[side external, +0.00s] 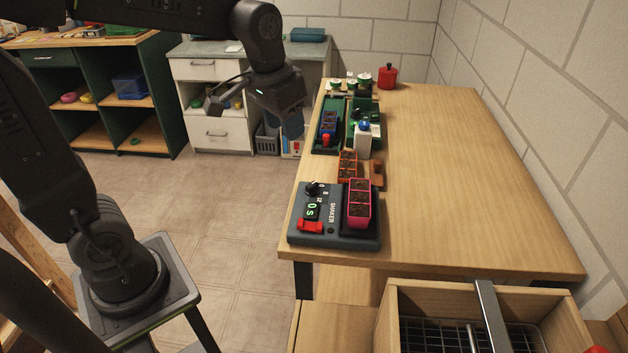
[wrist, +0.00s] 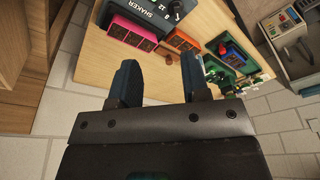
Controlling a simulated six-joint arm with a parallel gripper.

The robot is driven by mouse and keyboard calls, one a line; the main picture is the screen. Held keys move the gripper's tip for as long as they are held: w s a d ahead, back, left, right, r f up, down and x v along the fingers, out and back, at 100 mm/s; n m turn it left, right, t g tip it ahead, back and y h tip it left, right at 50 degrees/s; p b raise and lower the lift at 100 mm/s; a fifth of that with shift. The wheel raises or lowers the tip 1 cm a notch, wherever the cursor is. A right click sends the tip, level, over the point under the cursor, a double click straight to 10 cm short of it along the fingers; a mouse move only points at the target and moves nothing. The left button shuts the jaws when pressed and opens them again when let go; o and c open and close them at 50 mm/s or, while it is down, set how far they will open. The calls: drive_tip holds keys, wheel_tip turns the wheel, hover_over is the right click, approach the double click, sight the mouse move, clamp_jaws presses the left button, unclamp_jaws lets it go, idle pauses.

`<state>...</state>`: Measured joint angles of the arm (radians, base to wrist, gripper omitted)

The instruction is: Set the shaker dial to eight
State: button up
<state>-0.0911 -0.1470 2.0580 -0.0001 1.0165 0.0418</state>
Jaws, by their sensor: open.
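The dark grey shaker (side external: 342,236) sits at the near left corner of the wooden table in the side view. Its black dial (side external: 314,188) is at the far left of its top; its pointer setting is too small to read. Below the dial a green display (side external: 312,211) reads 0s, with a red switch (side external: 310,226) under it. Part of the shaker shows at the top of the wrist view (wrist: 143,9), with printed 8 and 12. My gripper (side external: 292,130) is open and empty, beyond the shaker and above its height; its fingers also show in the wrist view (wrist: 160,82).
A pink seedling tray (side external: 360,205) stands on the shaker, right of the dial. Orange trays (side external: 347,166), a white bottle (side external: 363,143), green trays (side external: 322,143) and a red pot (side external: 387,76) lie farther back. The table's right side (side external: 470,180) is clear.

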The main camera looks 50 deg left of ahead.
sight(314, 183)
drive_tip(key=w+a+f+g, duration=0.2)
drive_tip(key=w+a+f, duration=0.2)
drive_tip(key=w+f, duration=0.4)
drive_tip(key=f, duration=0.4)
drive_tip(key=w+f, duration=0.1)
drive_tip(key=f, duration=0.7)
drive_tip(key=shift+w+f, duration=0.2)
drive_tip(key=shift+f, duration=0.05)
clamp_jaws()
